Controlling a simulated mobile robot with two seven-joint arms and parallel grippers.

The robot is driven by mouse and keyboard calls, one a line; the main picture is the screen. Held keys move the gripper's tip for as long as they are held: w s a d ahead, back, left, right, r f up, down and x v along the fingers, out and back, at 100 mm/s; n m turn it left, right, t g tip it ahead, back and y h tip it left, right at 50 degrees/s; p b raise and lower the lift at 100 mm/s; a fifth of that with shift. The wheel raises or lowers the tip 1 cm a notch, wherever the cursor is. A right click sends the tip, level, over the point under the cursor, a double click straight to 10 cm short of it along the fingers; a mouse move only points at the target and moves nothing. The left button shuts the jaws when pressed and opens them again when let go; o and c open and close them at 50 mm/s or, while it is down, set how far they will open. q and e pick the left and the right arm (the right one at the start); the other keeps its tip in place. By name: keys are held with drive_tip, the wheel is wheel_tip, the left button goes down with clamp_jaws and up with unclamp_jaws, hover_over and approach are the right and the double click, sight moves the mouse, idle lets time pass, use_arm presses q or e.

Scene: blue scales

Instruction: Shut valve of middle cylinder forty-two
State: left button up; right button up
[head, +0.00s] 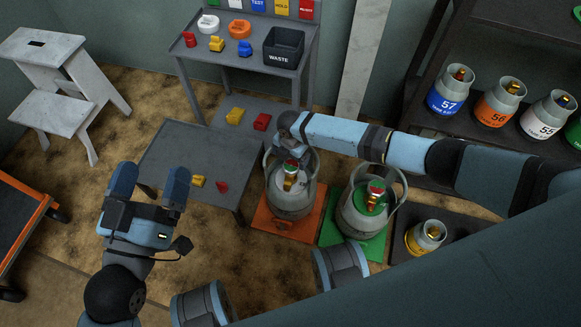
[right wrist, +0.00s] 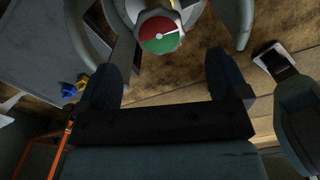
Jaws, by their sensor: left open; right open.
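Two grey cylinders with collar handles stand on the floor, one (head: 287,203) on an orange mat, one (head: 360,222) on a green mat. Each has a brass valve with a red-and-green dial, one at the left (head: 291,165) and one at the right (head: 376,189). I cannot read forty-two on either. My right gripper (right wrist: 165,82) is open and empty in the right wrist view, with a red-and-green dial (right wrist: 159,33) just beyond its fingers. In the head view its fingers are hidden near the orange-mat cylinder. My left gripper (head: 158,187) is open and empty, left of the low table.
A small yellow-labelled cylinder (head: 424,237) stands on a dark mat. The low grey table (head: 175,150) holds a yellow and a red piece. Behind is a bench (head: 245,62) with tags and a WASTE bin (head: 283,50). Shelf cylinders include 57 (head: 449,92). A step stool (head: 48,85) stands left.

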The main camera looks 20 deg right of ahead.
sight(291, 166)
wheel_tip(291, 166, down, 6)
drive_tip(key=shift+r+b, duration=0.1)
drive_tip(key=shift+b, duration=0.85)
use_arm(q)
drive_tip(key=f, duration=0.2)
drive_tip(key=f+g, duration=0.1)
drive_tip(key=shift+w+d+f, duration=0.15)
drive_tip(key=shift+d+f, duration=0.05)
drive_tip(key=shift+f, duration=0.15)
